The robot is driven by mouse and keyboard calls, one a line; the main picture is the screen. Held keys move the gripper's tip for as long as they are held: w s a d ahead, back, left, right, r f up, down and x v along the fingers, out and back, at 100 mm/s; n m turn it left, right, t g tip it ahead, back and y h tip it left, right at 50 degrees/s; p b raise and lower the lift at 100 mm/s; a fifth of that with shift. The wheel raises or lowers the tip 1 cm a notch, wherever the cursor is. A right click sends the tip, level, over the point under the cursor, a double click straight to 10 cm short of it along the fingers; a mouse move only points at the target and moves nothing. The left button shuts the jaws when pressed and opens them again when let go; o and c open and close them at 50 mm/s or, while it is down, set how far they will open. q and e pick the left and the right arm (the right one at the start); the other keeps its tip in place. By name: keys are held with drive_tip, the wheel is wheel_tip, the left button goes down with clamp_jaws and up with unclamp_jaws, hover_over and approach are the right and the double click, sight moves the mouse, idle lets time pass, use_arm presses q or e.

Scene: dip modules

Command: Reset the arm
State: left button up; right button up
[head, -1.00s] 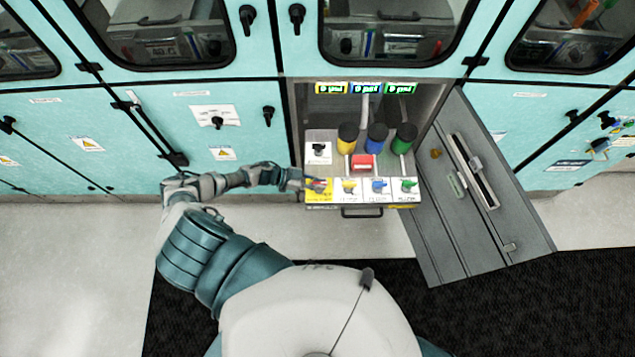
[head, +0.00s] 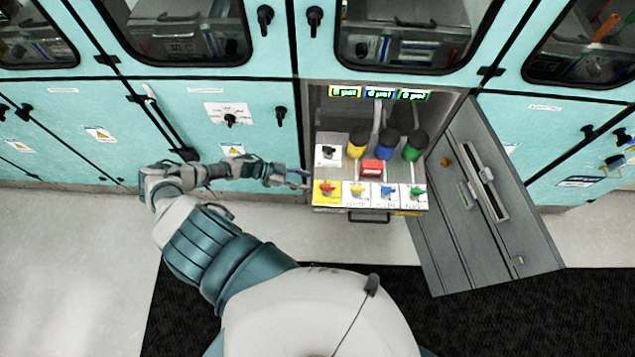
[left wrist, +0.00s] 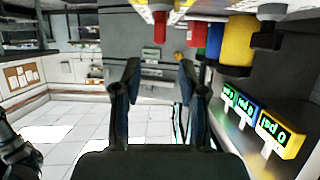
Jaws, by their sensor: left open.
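My left arm comes in from the lower left in the head view. Its gripper (head: 303,180) is just left of the pulled-out module drawer (head: 370,217), close to the red valve handle (head: 327,187). In the left wrist view the two fingers of the left gripper (left wrist: 158,85) stand apart with nothing between them. The drawer carries a row of small coloured handles, with yellow (head: 358,190), blue (head: 388,191) and green (head: 416,191) ones right of the red. My right gripper is in neither view.
Yellow (head: 358,146), blue (head: 388,146) and green (head: 414,147) cylinders stand behind the handles with a red block (head: 372,167). Lit displays (head: 379,94) are above. A grey door (head: 480,205) hangs open at the right. Teal cabinets (head: 215,150) line the back. Floor at left is clear.

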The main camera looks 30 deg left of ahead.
use_arm(q)
drive_tip(key=shift+v, duration=1)
drive_tip(key=shift+s+d+r, duration=0.1)
drive_tip(key=shift+d+r, duration=0.05)
drive_tip(key=shift+r, duration=0.05)
drive_tip(key=s+f+n+t+y, duration=0.1)
drive_tip(key=s+f+n+y, duration=0.15)
drive_tip(key=f, duration=0.55)
drive_tip(key=s+a+f+n+y, duration=0.15)
drive_tip(key=f+y, duration=0.25)
drive_tip(key=f, duration=0.4)
drive_tip(key=s+f+n+t+y, duration=0.1)
drive_tip(key=s+f+n+y, duration=0.15)
drive_tip(key=f, duration=0.55)
drive_tip(key=s+d+f+n+g+y, duration=0.1)
drive_tip(key=s+d+f, duration=0.3)
drive_tip(key=s, duration=0.5)
drive_tip(key=s+d+f+n+g+y, duration=0.1)
drive_tip(key=s+d+f+g, duration=0.3)
drive_tip(key=s, duration=0.5)
drive_tip(key=s+d+f+n+g, duration=0.1)
drive_tip(key=s+d+f, duration=0.3)
drive_tip(key=s, duration=0.5)
drive_tip(key=shift+s+g+y, duration=0.2)
drive_tip(key=shift+g+y, duration=0.2)
drive_tip(key=shift+g, duration=0.5)
